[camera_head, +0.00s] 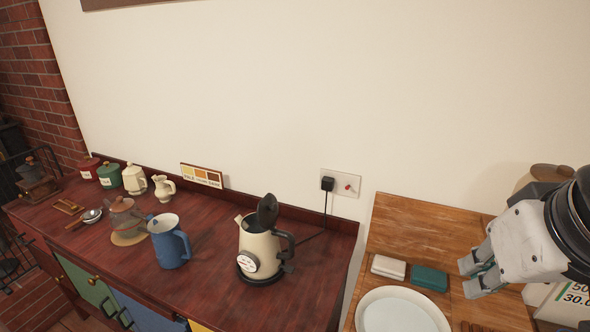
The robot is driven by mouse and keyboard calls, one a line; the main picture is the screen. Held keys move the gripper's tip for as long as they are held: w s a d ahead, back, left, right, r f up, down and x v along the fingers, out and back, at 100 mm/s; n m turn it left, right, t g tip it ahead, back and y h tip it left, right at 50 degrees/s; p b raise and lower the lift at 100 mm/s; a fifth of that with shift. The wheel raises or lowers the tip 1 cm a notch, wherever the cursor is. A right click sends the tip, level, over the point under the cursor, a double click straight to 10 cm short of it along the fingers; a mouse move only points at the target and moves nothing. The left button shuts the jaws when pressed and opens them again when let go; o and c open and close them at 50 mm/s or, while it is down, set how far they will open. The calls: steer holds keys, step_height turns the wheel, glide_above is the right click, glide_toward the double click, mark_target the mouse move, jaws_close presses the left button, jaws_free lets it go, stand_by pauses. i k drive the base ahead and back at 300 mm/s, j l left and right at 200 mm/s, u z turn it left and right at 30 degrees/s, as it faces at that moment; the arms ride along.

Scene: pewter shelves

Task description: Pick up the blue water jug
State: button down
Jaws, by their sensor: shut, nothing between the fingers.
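The blue water jug (168,243) stands upright on the dark red wooden cabinet top, left of the cream kettle. Its handle faces right and its top looks open. My gripper (473,278) is at the right edge of the view, above the lighter wooden counter, far to the right of the jug. Its fingers are shut with nothing between them. The arm behind it is cut off by the frame edge.
A cream kettle (260,247) with raised lid stands between jug and gripper. Canisters, a cream pitcher (163,187) and a sign (201,176) stand behind. A white plate (400,314) lies on the right counter.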

mark_target(172, 247)
steer(key=u, duration=1.25)
steer(key=i, duration=0.15)
